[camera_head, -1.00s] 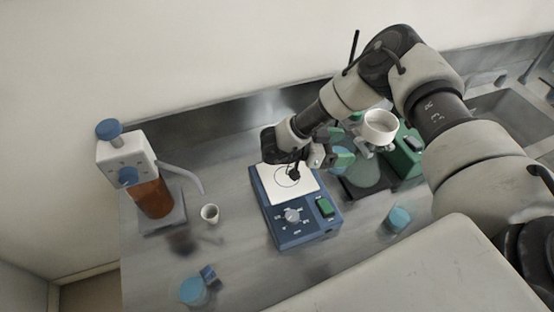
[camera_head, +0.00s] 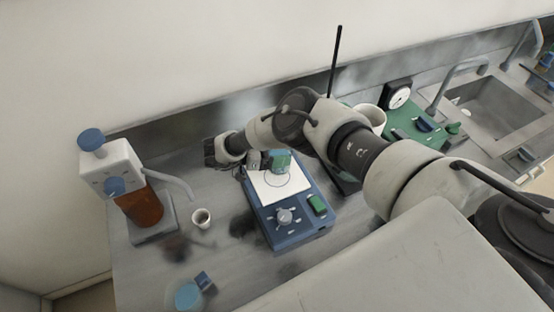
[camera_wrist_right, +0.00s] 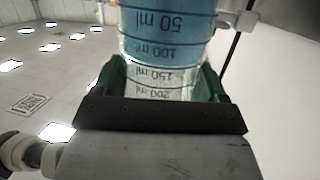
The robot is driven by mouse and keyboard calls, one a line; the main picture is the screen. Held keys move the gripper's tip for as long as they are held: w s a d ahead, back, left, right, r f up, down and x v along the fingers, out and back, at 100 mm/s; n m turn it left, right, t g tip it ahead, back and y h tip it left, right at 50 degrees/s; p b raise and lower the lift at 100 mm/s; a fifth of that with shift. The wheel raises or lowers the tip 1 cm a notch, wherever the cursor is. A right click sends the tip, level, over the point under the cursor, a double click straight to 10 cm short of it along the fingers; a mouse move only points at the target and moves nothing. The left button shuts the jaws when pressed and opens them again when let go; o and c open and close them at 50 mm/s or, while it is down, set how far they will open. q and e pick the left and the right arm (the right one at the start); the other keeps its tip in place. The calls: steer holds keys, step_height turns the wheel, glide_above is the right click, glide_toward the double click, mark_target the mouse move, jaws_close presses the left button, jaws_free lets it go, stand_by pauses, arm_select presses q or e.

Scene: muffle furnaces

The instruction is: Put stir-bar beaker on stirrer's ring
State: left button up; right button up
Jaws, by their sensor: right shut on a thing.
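The stirrer (camera_head: 290,226) is a blue box with a white top plate (camera_head: 296,190) that bears a thin dark ring (camera_head: 277,182). My right gripper (camera_head: 268,160) is shut on a clear beaker (camera_head: 281,161) with blue-green liquid. The beaker is at the back part of the plate, over the far side of the ring; I cannot tell whether it touches the plate. In the right wrist view the beaker (camera_wrist_right: 165,48), with volume marks, sits between the green finger pads (camera_wrist_right: 160,85). A stir bar is not visible. My left gripper is not in view.
A blue-lidded container (camera_head: 187,295) is at the front. A white vessel (camera_head: 371,116), green device (camera_head: 415,122) and sink (camera_head: 490,110) are to the right.

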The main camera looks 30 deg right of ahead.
steer(key=shift+a+f, duration=0.2)
steer(key=shift+f, duration=0.3)
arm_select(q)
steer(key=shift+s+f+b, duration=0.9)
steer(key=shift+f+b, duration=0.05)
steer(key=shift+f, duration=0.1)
arm_select(e)
steer(key=shift+w+f, duration=0.1)
steer(key=shift+f, duration=1.45)
steer(key=shift+f, duration=0.1)
steer(key=o, duration=1.1)
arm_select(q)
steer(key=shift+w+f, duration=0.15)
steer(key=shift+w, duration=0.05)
